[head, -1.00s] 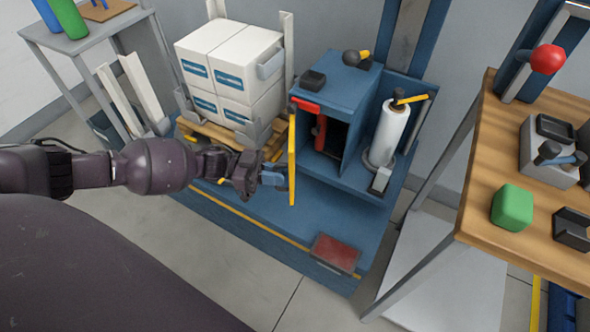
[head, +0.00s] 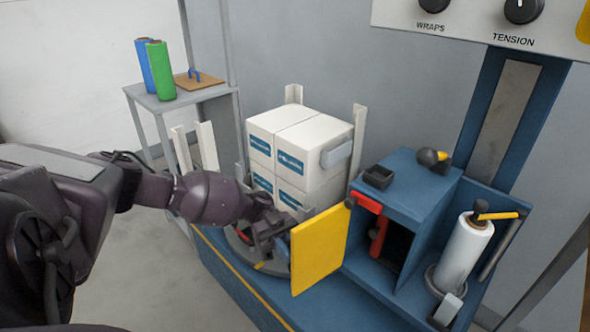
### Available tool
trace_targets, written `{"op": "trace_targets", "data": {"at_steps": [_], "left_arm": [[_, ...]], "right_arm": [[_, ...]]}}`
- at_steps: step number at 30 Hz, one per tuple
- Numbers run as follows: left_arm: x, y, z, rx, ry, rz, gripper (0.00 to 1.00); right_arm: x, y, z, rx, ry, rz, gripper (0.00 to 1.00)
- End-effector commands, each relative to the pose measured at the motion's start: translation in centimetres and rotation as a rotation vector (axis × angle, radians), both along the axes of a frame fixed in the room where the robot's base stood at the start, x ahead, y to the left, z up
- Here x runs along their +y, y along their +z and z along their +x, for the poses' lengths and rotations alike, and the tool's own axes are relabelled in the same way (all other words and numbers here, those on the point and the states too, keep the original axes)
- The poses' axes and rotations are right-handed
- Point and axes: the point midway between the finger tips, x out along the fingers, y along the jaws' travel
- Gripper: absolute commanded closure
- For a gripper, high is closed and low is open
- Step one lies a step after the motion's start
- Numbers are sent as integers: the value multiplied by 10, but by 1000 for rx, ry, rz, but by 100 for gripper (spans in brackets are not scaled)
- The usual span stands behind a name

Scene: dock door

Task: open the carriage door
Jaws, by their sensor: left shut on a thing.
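The carriage door (head: 320,250) is a yellow panel standing swung out to the left of the blue carriage (head: 402,192), whose dark opening (head: 396,248) is uncovered. A red part (head: 366,202) sits at the opening's upper left corner, near the door's hinge side. My left gripper (head: 283,244) is at the door's outer left edge, shut on the door's handle; the panel partly hides the fingertips and the grip. My right gripper is out of view.
White boxes (head: 297,150) are stacked behind the door. A white film roll (head: 464,256) stands right of the opening. A grey table (head: 190,95) with green and blue rolls stands at back left.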

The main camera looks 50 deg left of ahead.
Motion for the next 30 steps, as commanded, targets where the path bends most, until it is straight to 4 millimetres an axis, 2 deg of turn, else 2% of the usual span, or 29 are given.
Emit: {"op": "trace_targets", "data": {"at_steps": [14,15,19,30], "left_arm": [[2,1,1,-1,3,3,100],[2,1,1,-2,3,3,83],[2,0,1,-2,2,3,64],[7,0,2,0,2,2,64]], "right_arm": [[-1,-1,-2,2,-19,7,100],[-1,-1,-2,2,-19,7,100],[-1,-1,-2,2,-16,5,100],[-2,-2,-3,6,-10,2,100]]}}
